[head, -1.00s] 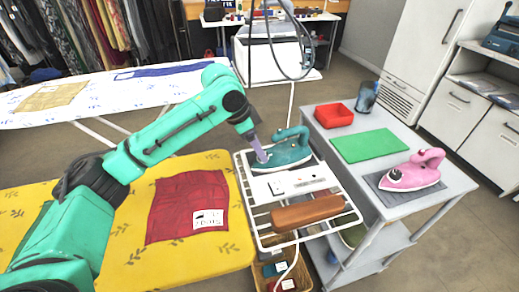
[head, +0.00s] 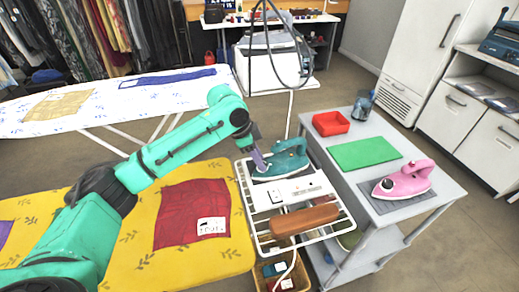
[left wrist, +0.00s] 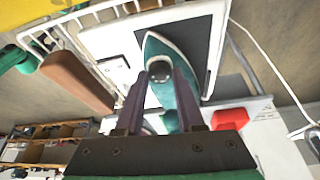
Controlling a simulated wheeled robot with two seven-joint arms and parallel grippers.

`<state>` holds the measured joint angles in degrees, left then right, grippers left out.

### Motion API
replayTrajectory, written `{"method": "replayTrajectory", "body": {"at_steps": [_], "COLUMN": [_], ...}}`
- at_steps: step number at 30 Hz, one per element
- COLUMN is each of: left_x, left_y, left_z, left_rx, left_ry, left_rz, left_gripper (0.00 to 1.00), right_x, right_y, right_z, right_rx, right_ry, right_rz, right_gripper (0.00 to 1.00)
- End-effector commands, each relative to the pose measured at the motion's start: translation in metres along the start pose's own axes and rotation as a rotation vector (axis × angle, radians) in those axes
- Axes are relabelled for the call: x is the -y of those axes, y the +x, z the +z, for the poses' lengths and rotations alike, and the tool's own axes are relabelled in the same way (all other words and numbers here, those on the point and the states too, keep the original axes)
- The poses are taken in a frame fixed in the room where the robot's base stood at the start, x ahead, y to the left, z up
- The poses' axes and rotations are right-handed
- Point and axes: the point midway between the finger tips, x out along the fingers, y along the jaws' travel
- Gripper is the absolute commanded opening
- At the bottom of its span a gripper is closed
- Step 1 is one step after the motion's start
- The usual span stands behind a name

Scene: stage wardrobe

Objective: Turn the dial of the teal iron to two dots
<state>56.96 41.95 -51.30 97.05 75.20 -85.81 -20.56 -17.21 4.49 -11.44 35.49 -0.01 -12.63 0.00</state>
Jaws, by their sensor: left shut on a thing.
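The teal iron (head: 291,160) lies flat on the white wire rack beside the yellow ironing board. In the left wrist view the teal iron (left wrist: 178,47) points away from me, with its tip at the top. My left gripper (head: 262,167) reaches down to the iron's left end. The dial's dots and pointer are too small and hidden to read. My right gripper is not in view.
A brown sleeve-shaped block (head: 305,218) and a white panel (head: 289,189) lie close by on the rack. A grey cart (head: 378,207) to the right holds a pink iron (head: 406,181), a green mat (head: 363,152) and a red tray (head: 331,123). A dark cord hangs behind the iron.

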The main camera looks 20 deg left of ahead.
Motion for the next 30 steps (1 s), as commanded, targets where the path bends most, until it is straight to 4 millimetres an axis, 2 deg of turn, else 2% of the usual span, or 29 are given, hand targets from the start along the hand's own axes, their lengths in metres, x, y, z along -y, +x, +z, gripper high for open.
{"method": "replayTrajectory", "body": {"at_steps": [1, 11, 12, 13, 14, 24, 26, 30], "left_x": [0.000, 0.001, 0.001, 0.001, 0.001, 0.001, 0.001, 0.002], "left_y": [-0.005, 0.000, 0.000, 0.000, 0.000, -0.004, -0.010, -0.043], "left_z": [-0.002, 0.000, 0.000, 0.000, 0.000, 0.000, 0.000, 0.000], "left_rx": [-0.001, -0.003, -0.003, -0.003, -0.003, -0.003, -0.003, -0.004], "left_ry": [0.012, 0.026, 0.026, 0.026, 0.026, 0.025, 0.025, 0.026], "left_rz": [0.006, 0.008, 0.008, 0.008, 0.008, 0.007, 0.006, 0.003], "left_gripper": [0.00, 0.00, 0.53, 0.64, 0.68, 0.68, 0.68, 0.68], "right_x": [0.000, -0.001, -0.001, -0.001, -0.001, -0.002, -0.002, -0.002], "right_y": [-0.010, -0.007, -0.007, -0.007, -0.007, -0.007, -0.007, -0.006], "right_z": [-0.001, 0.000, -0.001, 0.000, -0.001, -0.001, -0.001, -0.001], "right_rx": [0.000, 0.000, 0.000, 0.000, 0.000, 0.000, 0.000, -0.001], "right_ry": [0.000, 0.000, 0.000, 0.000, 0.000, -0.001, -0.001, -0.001], "right_rz": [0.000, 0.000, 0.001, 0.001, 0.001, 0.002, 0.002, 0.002], "right_gripper": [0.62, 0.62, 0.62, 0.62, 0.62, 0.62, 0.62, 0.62]}}
